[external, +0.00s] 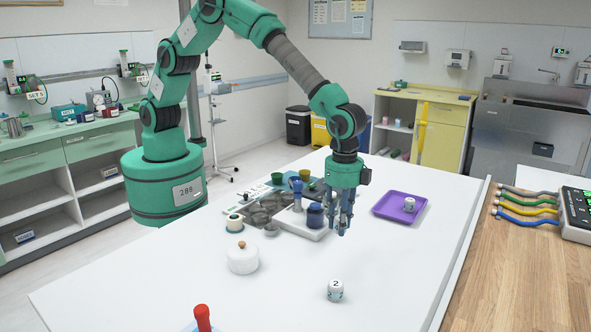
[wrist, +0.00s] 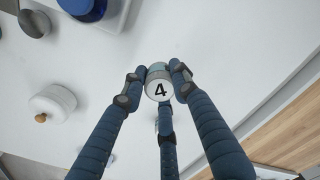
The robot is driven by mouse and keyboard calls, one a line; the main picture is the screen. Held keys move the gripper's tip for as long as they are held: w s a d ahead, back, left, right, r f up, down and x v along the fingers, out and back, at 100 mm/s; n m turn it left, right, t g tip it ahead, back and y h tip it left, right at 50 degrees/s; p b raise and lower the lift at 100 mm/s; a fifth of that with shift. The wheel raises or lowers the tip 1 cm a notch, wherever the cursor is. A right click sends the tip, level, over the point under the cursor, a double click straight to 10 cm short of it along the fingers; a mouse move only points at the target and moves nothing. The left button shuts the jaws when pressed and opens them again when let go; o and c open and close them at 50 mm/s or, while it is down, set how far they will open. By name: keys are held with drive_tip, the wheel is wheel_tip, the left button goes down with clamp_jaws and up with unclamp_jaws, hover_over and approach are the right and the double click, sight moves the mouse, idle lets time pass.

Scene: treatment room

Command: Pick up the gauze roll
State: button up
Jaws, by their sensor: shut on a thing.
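My gripper (external: 341,225) is over the white table, right of the grey organiser tray. In the wrist view its blue fingers (wrist: 158,80) are shut around a small white roll marked 4 (wrist: 160,91), with a pale teal band. This looks like the gauze roll. In the external view the fingers hide it, and I cannot tell whether it touches the table. A similar white roll marked 2 (external: 335,291) stands on the table nearer the camera. Another small white roll (external: 409,205) stands on the purple tray (external: 384,206).
The grey organiser tray (external: 317,236) holds a dark blue jar (external: 315,216) just left of my gripper. A white pot with a wooden knob (external: 242,260) stands front left. A red-handled object (external: 203,318) is at the front edge. The table between pot and roll 2 is clear.

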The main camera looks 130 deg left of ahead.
drive_tip(key=shift+r, duration=1.15)
drive_tip(key=shift+r, duration=0.6)
wheel_tip(320, 180, up, 4)
drive_tip(key=shift+f, duration=0.1)
drive_tip(key=s+a+p, duration=0.1)
drive_tip(key=s+a, duration=0.3)
drive_tip(key=a, duration=0.6)
drive_tip(key=s+a+n+p, duration=0.15)
drive_tip(key=s+a, duration=0.25)
drive_tip(key=a, duration=0.6)
drive_tip(key=s+a+m+p, duration=0.15)
drive_tip(key=s+a, duration=0.25)
drive_tip(key=a, duration=0.6)
drive_tip(key=shift+n, duration=0.5)
drive_tip(key=f, duration=0.9)
drive_tip(key=shift+w+d+f, duration=0.1)
drive_tip(key=shift+d+f, duration=0.1)
